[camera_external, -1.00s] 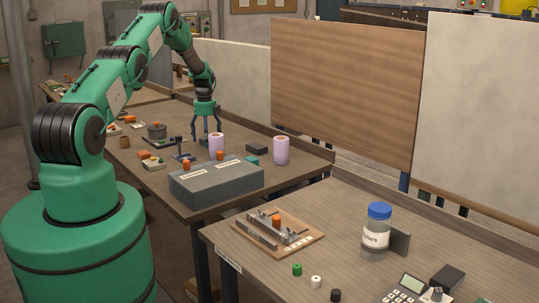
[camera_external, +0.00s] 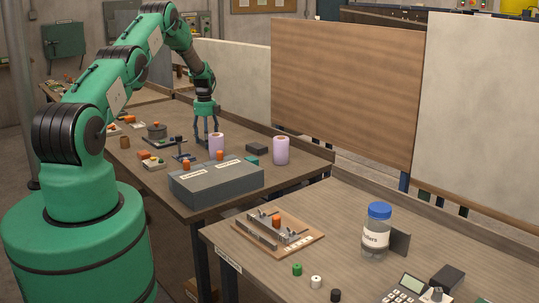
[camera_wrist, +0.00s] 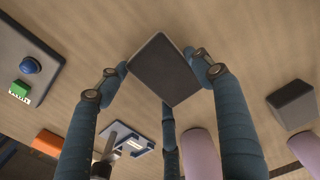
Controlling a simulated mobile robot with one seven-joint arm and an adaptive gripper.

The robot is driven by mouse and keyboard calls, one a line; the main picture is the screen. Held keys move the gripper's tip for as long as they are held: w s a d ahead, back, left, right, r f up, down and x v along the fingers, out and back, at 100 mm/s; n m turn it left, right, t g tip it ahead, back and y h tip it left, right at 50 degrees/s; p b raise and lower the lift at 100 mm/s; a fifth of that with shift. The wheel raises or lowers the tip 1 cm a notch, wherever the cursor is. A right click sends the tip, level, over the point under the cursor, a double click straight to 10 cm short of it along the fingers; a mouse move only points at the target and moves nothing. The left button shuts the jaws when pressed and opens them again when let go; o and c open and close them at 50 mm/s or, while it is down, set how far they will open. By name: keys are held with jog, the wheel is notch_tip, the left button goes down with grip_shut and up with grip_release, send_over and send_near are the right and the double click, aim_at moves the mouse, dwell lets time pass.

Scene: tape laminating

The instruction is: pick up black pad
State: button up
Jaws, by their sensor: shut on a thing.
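The black pad (camera_wrist: 166,70) is a dark, flat, square-looking block in the wrist view, set at an angle between the fingers of my gripper (camera_wrist: 160,82). The fingers reach its left, right and lower edges, and my gripper is shut on it. In the external view my gripper (camera_external: 208,138) is low over the far table, just behind a pink roll (camera_external: 216,143). The pad is hidden there by the fingers and the roll. I cannot tell whether it still touches the table.
A dark block (camera_wrist: 292,105) lies right of my gripper in the wrist view. A blue fixture (camera_wrist: 128,142) and an orange block (camera_wrist: 47,141) are at lower left. A grey box (camera_external: 216,183) with orange pieces stands at the table's front. A second pink roll (camera_external: 281,150) stands farther right.

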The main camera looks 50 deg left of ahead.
notch_tip(320, 180, up, 10)
dwell(0.8)
dwell(1.0)
